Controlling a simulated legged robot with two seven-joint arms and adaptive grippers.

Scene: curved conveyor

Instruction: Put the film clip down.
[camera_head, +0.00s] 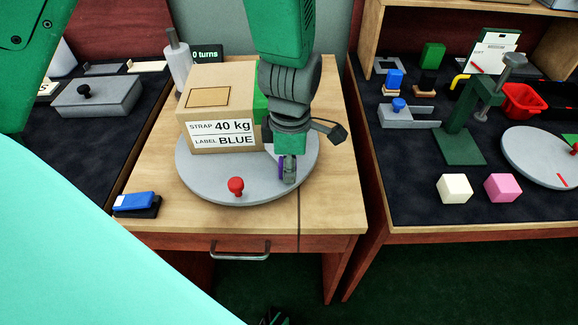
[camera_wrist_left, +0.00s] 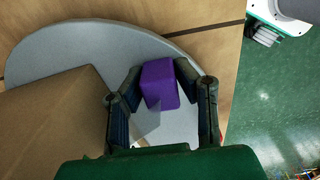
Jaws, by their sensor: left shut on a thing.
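The film clip (camera_wrist_left: 160,82) is a purple block between the fingers of my left gripper (camera_wrist_left: 163,100) in the left wrist view. A thin translucent sheet shows beside it. In the head view my left gripper (camera_head: 288,170) points down over the round grey turntable (camera_head: 205,187), right of the cardboard box. Only a sliver of the purple clip (camera_head: 280,167) shows there. My left gripper is shut on the clip. Whether the clip touches the turntable is unclear. My right gripper is not recognisable in either view.
The cardboard box (camera_head: 218,108), labelled strap 40 kg and blue, stands on the turntable. A red knob (camera_head: 236,186) is at its front rim. A blue stamp-like item (camera_head: 136,202) lies at the table's left. The wooden table (camera_head: 335,190) is bare right of the turntable.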

